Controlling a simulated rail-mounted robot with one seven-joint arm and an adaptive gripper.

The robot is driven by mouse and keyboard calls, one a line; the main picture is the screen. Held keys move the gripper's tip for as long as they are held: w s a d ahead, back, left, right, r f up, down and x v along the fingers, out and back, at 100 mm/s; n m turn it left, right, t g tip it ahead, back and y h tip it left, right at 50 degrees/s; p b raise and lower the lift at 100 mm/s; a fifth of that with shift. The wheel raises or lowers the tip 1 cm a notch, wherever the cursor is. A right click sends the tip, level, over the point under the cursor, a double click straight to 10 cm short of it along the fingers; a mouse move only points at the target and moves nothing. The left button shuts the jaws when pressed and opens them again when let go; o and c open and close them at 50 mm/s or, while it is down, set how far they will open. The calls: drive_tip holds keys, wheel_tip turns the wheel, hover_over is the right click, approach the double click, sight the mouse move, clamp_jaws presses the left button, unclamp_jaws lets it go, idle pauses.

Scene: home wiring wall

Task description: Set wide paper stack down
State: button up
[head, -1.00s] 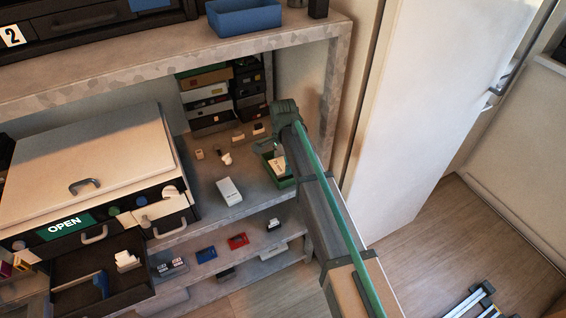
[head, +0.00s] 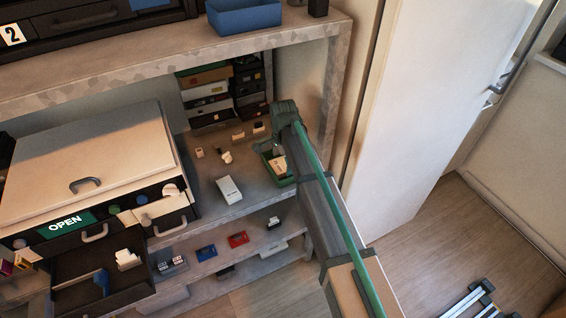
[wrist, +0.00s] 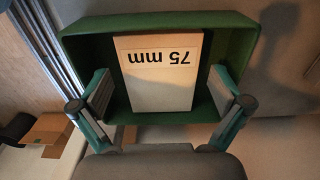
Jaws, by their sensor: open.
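The wide paper stack (wrist: 165,85) is a pale block marked "75 mm", upside down in the wrist view. It lies inside a green tray (wrist: 85,50), within its raised walls. It also shows small in the head view (head: 280,166), in the green tray (head: 284,182) at the right end of the middle shelf. My gripper (wrist: 160,95) is open, with one finger on each side of the stack. A gap shows between each finger and the stack. In the head view my arm partly hides the tray.
A white box (head: 229,189) and several small blocks stand left of the tray on the shelf. Stacked boxes (head: 208,100) are behind. The shelf's right post (head: 333,85) is close to my arm. An open drawer (head: 100,285) juts out at the lower left.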

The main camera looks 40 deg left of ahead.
sight(283, 164)
wheel_tip(283, 164, up, 12)
drive_tip(key=b, duration=0.1)
idle(0.4)
idle(0.3)
